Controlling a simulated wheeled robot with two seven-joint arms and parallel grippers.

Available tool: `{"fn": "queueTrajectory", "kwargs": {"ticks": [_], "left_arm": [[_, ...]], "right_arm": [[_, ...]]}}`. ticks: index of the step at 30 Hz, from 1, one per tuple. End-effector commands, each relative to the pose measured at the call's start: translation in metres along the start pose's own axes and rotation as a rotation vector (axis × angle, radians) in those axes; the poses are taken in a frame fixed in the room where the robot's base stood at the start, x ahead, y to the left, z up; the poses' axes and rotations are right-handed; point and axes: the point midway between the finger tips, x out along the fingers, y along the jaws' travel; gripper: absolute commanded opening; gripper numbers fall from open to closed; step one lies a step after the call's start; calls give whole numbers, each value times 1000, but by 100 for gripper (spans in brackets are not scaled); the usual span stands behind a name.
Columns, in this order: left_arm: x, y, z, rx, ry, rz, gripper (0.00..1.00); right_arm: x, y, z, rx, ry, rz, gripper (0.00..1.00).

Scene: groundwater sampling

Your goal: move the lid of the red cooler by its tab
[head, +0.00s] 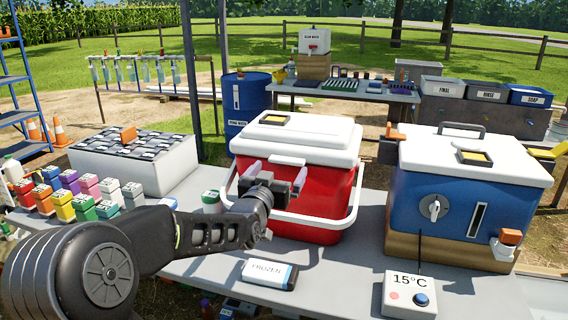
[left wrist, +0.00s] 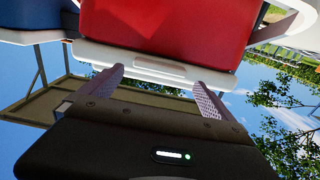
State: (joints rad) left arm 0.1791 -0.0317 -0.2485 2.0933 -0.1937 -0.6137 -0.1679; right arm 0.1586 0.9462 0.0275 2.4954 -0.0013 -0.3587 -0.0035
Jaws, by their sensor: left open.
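The red cooler (head: 300,200) stands on the grey table, with its white lid (head: 300,139) resting on top and a white handle frame around its body. My left gripper (head: 287,170) is at the cooler's front, just below the lid's front edge. In the left wrist view, which looks inverted, the red body (left wrist: 165,25) fills the top and the lid's white front edge (left wrist: 150,66) crosses below it. My left gripper's two fingers (left wrist: 158,90) are spread apart, one on each side of part of that edge. Whether they touch it, and the tab's exact outline, I cannot tell. My right gripper is not in view.
A blue cooler (head: 450,195) with a white lid stands close on the right. A FROZEN pack (head: 270,275) and a 15°C box (head: 409,295) lie in front. Coloured bottles (head: 75,200) and a grey-topped box (head: 135,160) stand left.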

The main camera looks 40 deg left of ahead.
Motion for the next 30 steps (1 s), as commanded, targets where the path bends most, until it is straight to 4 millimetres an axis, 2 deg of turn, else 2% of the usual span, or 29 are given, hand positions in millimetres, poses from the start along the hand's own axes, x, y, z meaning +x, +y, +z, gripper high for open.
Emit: {"fn": "queueTrajectory", "kwargs": {"ticks": [3, 9, 19, 30], "left_arm": [[20, 0, 0, 1, -2, 0, 100], [43, 0, 0, 1, -1, 0, 100], [46, 0, 0, 0, 0, 0, 100], [46, 0, 0, 0, 0, 0, 70]], "right_arm": [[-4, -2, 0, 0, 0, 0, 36], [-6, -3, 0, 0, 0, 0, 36], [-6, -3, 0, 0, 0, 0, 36], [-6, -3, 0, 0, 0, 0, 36]]}}
